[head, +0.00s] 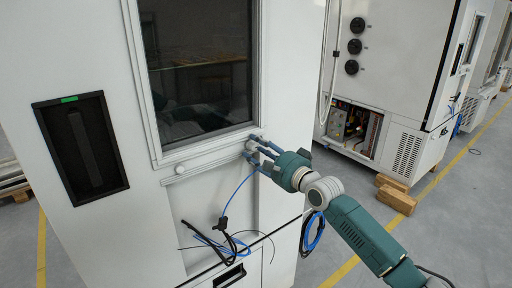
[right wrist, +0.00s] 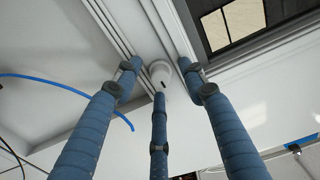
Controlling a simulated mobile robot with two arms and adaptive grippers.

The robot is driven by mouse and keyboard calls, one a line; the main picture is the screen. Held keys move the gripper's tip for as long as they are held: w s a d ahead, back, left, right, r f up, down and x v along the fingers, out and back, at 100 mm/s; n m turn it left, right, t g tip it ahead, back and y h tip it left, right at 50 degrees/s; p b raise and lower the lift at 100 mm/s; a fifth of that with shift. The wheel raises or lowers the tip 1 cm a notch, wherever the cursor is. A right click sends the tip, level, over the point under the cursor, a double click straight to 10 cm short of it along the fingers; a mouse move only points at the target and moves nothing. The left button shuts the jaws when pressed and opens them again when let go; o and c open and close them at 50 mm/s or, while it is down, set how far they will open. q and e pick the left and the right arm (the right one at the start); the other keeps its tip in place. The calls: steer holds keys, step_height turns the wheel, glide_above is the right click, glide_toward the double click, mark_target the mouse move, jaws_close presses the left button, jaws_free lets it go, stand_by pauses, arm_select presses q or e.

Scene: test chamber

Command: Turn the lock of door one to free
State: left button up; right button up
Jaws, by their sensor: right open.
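A white chamber door (head: 215,158) with a dark window fills the left half of the head view. A small white round knob (head: 251,146), likely the lock, sits near the window's lower right corner. In the right wrist view the knob (right wrist: 160,73) has a small dark mark on its face. My right gripper (head: 259,149) is open, with its three blue fingers (right wrist: 158,80) spread around the knob. I cannot tell whether the fingertips touch it. The fingers partly hide the knob in the head view. My left gripper is not in view.
A black recessed handle panel (head: 82,148) with a green strip is at the left. Blue and black cables (head: 226,245) hang below the door's window. Another white cabinet (head: 395,75) stands behind at the right, with wooden blocks (head: 396,198) on the floor.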

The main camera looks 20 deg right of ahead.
steer(key=shift+w, duration=0.15)
jaws_close()
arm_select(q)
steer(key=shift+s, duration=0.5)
